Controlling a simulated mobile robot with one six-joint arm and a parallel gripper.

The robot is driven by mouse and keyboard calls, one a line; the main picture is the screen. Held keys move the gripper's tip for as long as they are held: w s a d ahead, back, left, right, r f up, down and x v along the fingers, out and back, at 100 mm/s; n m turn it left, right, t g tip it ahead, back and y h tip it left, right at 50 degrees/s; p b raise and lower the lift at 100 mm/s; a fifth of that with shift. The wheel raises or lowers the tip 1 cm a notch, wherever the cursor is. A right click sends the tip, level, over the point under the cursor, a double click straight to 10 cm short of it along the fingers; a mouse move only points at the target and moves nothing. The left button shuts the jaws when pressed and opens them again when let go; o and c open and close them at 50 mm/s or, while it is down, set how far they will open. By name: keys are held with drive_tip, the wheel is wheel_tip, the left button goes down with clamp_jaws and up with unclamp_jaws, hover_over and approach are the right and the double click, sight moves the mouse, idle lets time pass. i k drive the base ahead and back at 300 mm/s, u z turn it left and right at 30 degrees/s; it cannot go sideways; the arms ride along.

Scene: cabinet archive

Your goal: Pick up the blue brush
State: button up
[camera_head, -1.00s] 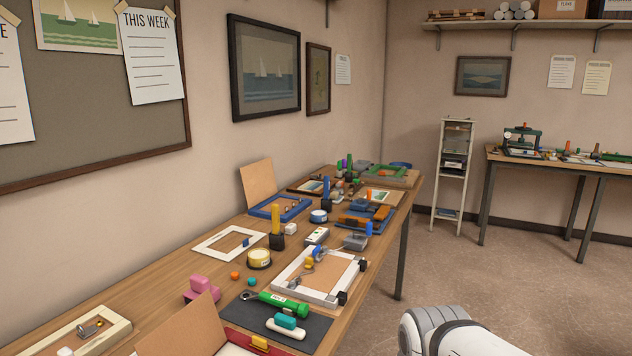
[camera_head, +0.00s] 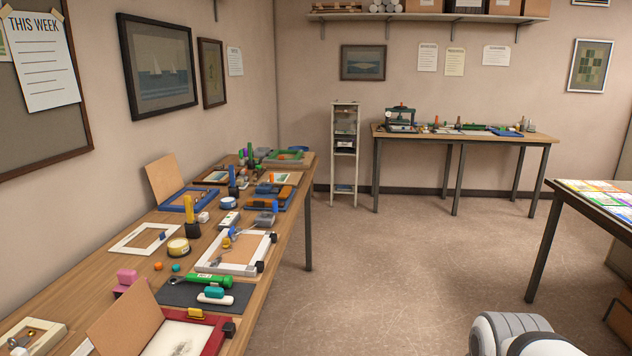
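A blue upright handle on a dark base (camera_head: 232,182) stands toward the back of the long wooden table (camera_head: 90,296) on the left. It looks like the blue brush, but it is too small to be sure. A similar yellow handle on a black base (camera_head: 190,214) stands nearer. A smaller blue upright piece (camera_head: 275,207) stands near the table's right edge by a grey block. My gripper is out of view; only a white and grey part of my arm shows at the bottom right.
Frames, tins and tools crowd the left table, including a white frame (camera_head: 211,263) and a green-handled tool (camera_head: 209,281). A back table (camera_head: 540,137) and narrow shelf (camera_head: 344,146) stand by the far wall. A dark-edged table (camera_head: 552,208) is at right. The middle floor is clear.

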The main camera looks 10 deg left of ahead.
sight(232, 175)
drive_tip(key=z, duration=0.35)
drive_tip(key=k, duration=0.6)
drive_tip(key=z, duration=0.35)
drive_tip(key=i, duration=1.5)
drive_tip(key=u, duration=0.4)
drive_tip(key=i, duration=1.55)
drive_tip(key=u, duration=0.85)
drive_tip(key=i, duration=1.4)
drive_tip(key=u, duration=1.5)
drive_tip(key=i, duration=1.05)
drive_tip(key=u, duration=0.55)
drive_tip(key=k, duration=0.85)
drive_tip(key=u, duration=0.3)
drive_tip(key=i, duration=0.35)
drive_tip(key=z, duration=0.15)
